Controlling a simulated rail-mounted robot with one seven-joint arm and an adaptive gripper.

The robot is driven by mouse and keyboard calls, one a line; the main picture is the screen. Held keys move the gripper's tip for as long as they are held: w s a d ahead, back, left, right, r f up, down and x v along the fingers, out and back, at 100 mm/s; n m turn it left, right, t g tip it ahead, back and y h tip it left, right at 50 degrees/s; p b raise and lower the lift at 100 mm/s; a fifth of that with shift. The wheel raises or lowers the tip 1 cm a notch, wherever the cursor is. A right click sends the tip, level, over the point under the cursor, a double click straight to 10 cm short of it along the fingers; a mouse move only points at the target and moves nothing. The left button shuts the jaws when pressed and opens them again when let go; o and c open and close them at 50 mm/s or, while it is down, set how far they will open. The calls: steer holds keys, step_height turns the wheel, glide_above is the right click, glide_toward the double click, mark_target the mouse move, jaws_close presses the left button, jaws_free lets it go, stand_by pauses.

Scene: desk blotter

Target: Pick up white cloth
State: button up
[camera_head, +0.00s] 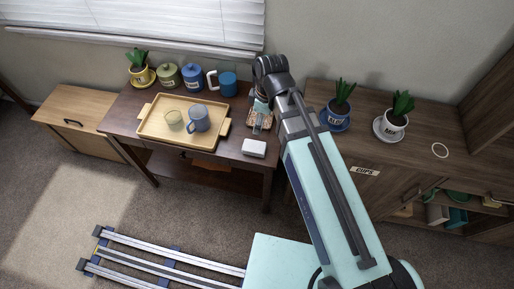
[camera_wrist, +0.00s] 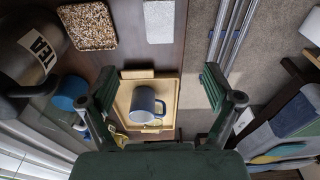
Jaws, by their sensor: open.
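The white cloth (camera_head: 254,148) looks like a small, flat, folded rectangle lying near the front right edge of the dark wooden table (camera_head: 232,146). In the wrist view the cloth (camera_wrist: 159,20) is a pale rectangle at the top middle, cut off by the frame edge. My gripper (camera_wrist: 158,88) is open and empty, above the table. Its fingers stand left and right in the wrist view, and the cloth lies beyond them, apart from both. In the head view my wrist is behind the cloth, and my fingers are hard to make out.
A wooden tray (camera_head: 151,126) holds a blue-grey mug (camera_head: 199,119) and a glass (camera_head: 174,118). A speckled square mat (camera_wrist: 90,27) lies beside the cloth. A metal canister (camera_wrist: 30,45) marked TEA stands close to the left finger. Jars, a blue mug and a plant line the table's back.

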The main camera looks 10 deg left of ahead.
steer(key=p, duration=0.2)
glide_above(255, 146)
steer(key=f, duration=1.1)
steer(key=shift+d+f, duration=0.25)
steer(key=shift+f, duration=0.1)
steer(key=shift+a+f+p, duration=0.15)
steer(key=shift+f+p, duration=0.5)
steer(key=shift+f, duration=0.7)
steer(key=shift+a+f+p, duration=0.15)
steer(key=shift+f+p, duration=0.45)
steer(key=shift+f, duration=0.7)
steer(key=c, duration=1.1)
